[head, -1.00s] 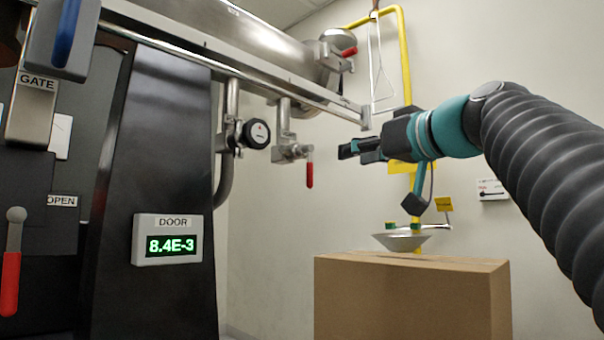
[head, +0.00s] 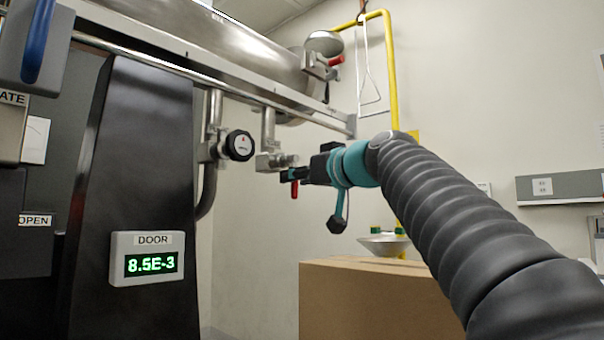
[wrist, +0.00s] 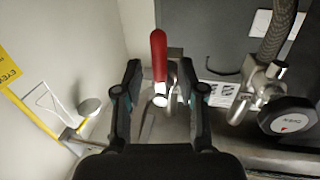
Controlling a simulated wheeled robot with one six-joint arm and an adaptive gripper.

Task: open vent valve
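The vent valve appears to be the small steel valve (head: 272,160) with a red lever under the pipe rail. In the head view its red lever (head: 294,189) hangs down, mostly hidden by my gripper (head: 290,174). In the wrist view the red lever (wrist: 158,55) shows between my two separated fingers, around the middle of the gap. My gripper (wrist: 158,78) is open, with a visible gap on both sides of the lever. I cannot tell how deep the lever sits between the fingertips. No label on this valve is readable.
A black round knob (head: 239,145) sits left of the valve. The steel rail (head: 220,82) runs above. Another red-handled valve (head: 334,62) is higher up. A cardboard box (head: 370,300) stands below my arm. The door display (head: 147,258) reads 8.5E-3. A yellow pipe (head: 392,100) stands behind.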

